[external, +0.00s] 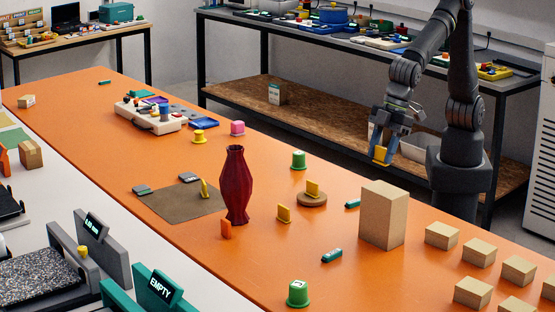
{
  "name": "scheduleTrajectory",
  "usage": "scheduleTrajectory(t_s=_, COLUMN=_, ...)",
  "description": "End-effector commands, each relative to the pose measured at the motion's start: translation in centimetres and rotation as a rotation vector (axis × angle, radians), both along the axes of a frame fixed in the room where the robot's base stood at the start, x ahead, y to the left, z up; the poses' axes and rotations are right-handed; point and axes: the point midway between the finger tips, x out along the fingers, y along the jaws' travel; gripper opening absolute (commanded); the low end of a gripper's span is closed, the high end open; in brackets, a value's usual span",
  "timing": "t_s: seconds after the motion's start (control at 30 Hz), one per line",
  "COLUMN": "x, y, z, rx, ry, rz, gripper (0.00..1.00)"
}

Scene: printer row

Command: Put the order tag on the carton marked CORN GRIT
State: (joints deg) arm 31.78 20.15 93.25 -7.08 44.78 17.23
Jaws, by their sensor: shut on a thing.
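My gripper (382,148) is at the upper right, above the far edge of the orange table. It is shut on a yellow piece (381,155), partly hidden by the fingers; I cannot read whether it is the order tag. Several small tan cartons, such as one at the back of the group (441,235) and one in front (472,292), sit at the lower right, below and right of my gripper. No lettering shows on them, so I cannot tell which is CORN GRIT. A tall tan box (382,216) stands left of them.
A dark red vase (236,185) stands mid-table. The orange surface (90,130) has free room at left.

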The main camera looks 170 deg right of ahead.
Motion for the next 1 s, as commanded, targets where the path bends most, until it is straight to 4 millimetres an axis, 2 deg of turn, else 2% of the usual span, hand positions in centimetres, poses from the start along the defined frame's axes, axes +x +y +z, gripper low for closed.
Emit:
scheduleTrajectory(t_s=0.1, x=1.7, y=1.0, z=-1.2, rx=0.001, ry=0.002, rz=0.003, gripper=0.22)
scheduleTrajectory(t_s=0.2, x=2.4, y=1.3, z=-1.6, rx=-0.001, ry=0.001, rz=0.002, gripper=0.22)
scheduleTrajectory(t_s=0.37, x=2.6, y=1.4, z=-2.6, rx=0.0, ry=0.001, rz=0.0, gripper=0.22)
scheduleTrajectory(t_s=0.6, x=2.5, y=1.4, z=-5.7, rx=0.001, ry=0.001, rz=0.0, gripper=0.22)
scheduleTrajectory(t_s=0.97, x=2.5, y=1.4, z=-6.1, rx=0.0, ry=0.0, rz=0.0, gripper=0.22)
scheduleTrajectory(t_s=1.0, x=2.6, y=1.4, z=-6.1, rx=-0.001, ry=-0.001, rz=0.0, gripper=0.48)
